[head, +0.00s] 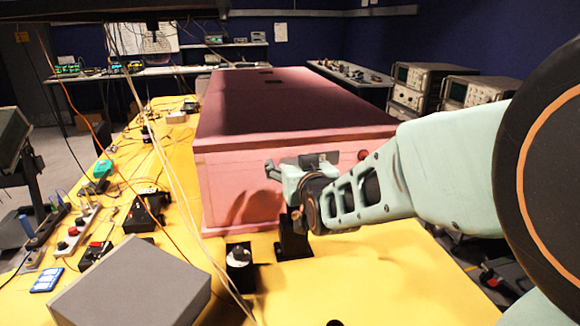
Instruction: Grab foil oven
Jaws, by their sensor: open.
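My gripper (275,178) is in the middle of the head view, in front of the near face of a large pink foam enclosure (222,190). It is open, and one pale finger points left. The rest of the gripper is partly hidden by my own wrist. I see nothing held in it. I cannot make out anything that is clearly a foil oven. A small black block (293,240) stands on the yellow table just below my gripper, and I cannot tell whether they touch.
A grey box (133,285) lies at the front left. Cables and small devices crowd the left of the yellow table (350,285). Its front right is mostly clear.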

